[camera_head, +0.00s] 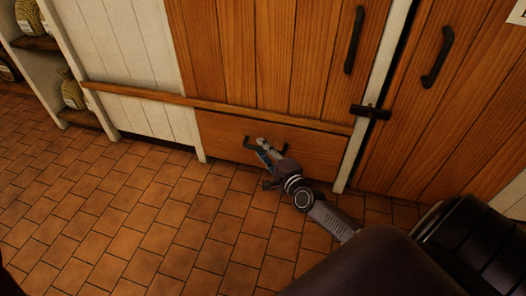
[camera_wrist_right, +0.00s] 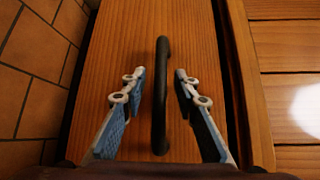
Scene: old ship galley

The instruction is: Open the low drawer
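The low drawer (camera_head: 222,134) is a wooden front at the bottom of the cabinet, just above the tiled floor, and it looks shut. Its dark bar handle (camera_head: 248,146) is partly hidden by my right gripper (camera_head: 264,149) in the head view. In the right wrist view, the handle (camera_wrist_right: 161,95) runs upright in the picture between the two fingers of my right gripper (camera_wrist_right: 158,82). The fingers are open, one on each side of the bar, with a gap visible on both sides. The drawer front (camera_wrist_right: 110,50) fills the middle behind them. My left gripper is not in view.
Tall wooden doors with dark handles (camera_head: 354,40) (camera_head: 438,57) stand above and right of the drawer. A dark latch (camera_head: 370,112) joins them. Shelves with jars (camera_head: 72,90) stand at the far left. The tiled floor (camera_head: 130,220) before the drawer is clear, apart from my arm.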

